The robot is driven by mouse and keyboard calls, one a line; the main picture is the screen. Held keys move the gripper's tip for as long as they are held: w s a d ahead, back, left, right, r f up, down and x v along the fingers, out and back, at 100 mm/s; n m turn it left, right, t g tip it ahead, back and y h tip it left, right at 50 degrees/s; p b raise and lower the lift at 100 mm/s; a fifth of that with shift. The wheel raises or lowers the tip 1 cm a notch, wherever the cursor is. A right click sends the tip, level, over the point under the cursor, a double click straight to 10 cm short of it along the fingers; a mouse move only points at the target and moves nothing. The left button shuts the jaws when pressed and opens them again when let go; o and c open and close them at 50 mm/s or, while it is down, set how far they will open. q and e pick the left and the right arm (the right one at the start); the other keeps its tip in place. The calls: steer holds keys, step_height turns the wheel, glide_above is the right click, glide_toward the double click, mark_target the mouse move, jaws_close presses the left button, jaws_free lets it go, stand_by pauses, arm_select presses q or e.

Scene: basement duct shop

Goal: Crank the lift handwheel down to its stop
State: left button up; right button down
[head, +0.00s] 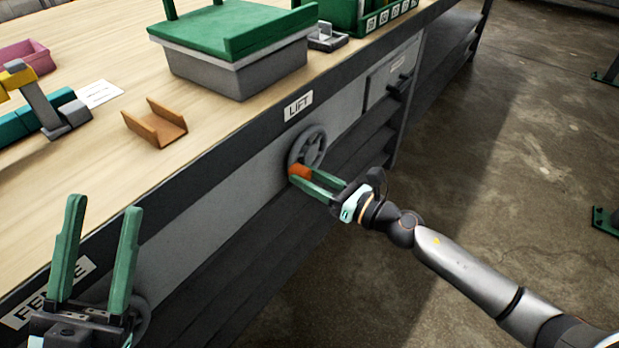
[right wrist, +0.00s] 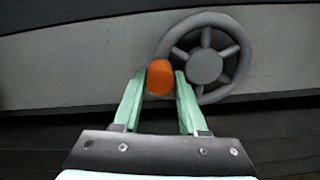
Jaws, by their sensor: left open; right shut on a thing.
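The lift handwheel (head: 308,143) is a grey spoked wheel on the bench's front panel, below the LIFT label (head: 298,106). It also shows in the right wrist view (right wrist: 206,60). Its orange crank knob (head: 300,171) sits at the wheel's lower left in the head view, and at its left rim in the right wrist view (right wrist: 160,77). My right gripper (head: 303,176) is shut on the orange knob, with one green finger on each side. My left gripper (head: 104,204) is open and empty, pointing up in front of the bench's near end.
A second wheel (head: 143,318) near the FENCE label (head: 48,294) is partly hidden behind my left gripper. A grey box with a green top (head: 240,75) and a brown channel piece (head: 156,127) stand on the bench. A drawer (head: 392,72) is right of the handwheel.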

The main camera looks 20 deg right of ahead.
steer(key=shift+s+a+f+n, duration=0.1)
steer(key=shift+a+f+n, duration=0.05)
steer(key=shift+f+n, duration=0.2)
steer(key=c, duration=0.8)
jaws_free()
steer(key=shift+c, duration=0.2)
steer(key=o, duration=0.4)
steer(key=shift+r, duration=0.15)
steer(key=b+v, duration=0.1)
steer(key=v, duration=1.1)
steer(key=shift+d, duration=0.3)
steer(key=shift+s, duration=0.1)
